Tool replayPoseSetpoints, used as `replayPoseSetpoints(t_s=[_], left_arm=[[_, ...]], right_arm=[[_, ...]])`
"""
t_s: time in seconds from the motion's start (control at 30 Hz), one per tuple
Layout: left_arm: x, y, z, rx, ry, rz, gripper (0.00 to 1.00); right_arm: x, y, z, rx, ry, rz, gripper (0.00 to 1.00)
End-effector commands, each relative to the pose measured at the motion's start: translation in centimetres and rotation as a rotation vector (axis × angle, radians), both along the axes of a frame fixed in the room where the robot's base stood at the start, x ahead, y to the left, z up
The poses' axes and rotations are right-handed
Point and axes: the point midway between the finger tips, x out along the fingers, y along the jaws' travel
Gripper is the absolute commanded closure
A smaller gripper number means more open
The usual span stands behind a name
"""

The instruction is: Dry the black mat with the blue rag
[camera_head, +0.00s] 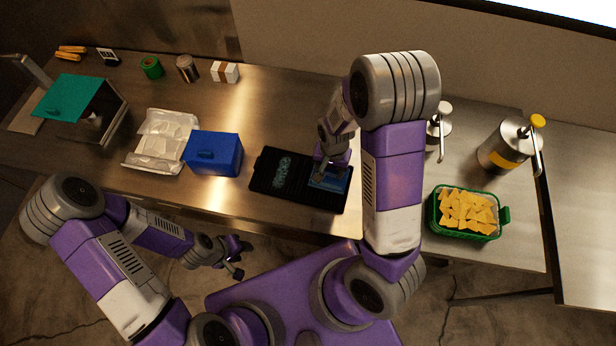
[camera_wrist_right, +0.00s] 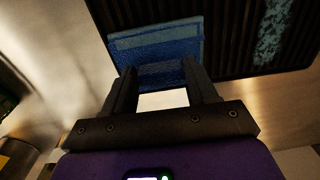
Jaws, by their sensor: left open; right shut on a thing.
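The black mat (camera_head: 262,183) lies flat on the steel counter. A pale teal wet-looking patch (camera_head: 283,171) shows near its middle; the patch also shows in the right wrist view (camera_wrist_right: 275,28). My right gripper (camera_head: 330,172) is over the right part of the mat, shut on the blue rag (camera_head: 328,184). In the right wrist view the rag (camera_wrist_right: 155,45) is between the fingertips (camera_wrist_right: 160,75) and overlaps the mat's edge. I cannot tell whether the rag presses on the mat. My left gripper (camera_head: 238,258) is open and empty, in front of the counter.
A blue box (camera_head: 213,153) stands just left of the mat, with a white tray (camera_head: 160,140) beyond it. A green container of chips (camera_head: 466,213) and pump dispensers (camera_head: 503,147) stand at the right. Small items, including a green roll (camera_head: 151,67), line the back.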

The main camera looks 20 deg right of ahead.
Motion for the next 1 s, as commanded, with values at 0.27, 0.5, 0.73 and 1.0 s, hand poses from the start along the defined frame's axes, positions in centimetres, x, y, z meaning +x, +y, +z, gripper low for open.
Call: replayPoseSetpoints(t_s=[0.27, 0.5, 0.73, 1.0], left_arm=[[0.0, 0.0, 0.1, 0.0, 0.0, 0.0, 0.57], [0.0, 0.0, 0.1, 0.0, 0.0, 0.0, 0.57], [0.0, 0.0, 0.1, 0.0, 0.0, 0.0, 0.57], [0.0, 0.0, 0.3, 0.0, 0.0, 0.0, 0.57]], right_arm=[[1.2, 1.6, -0.1, -0.001, 0.001, 0.005, 0.72], [2.7, 3.5, -0.3, -0.001, -0.001, 0.003, 0.72], [2.7, 3.6, -0.3, 0.001, -0.001, 0.0, 0.72], [1.1, 1.5, -0.2, 0.0, 0.002, -0.003, 0.72]])
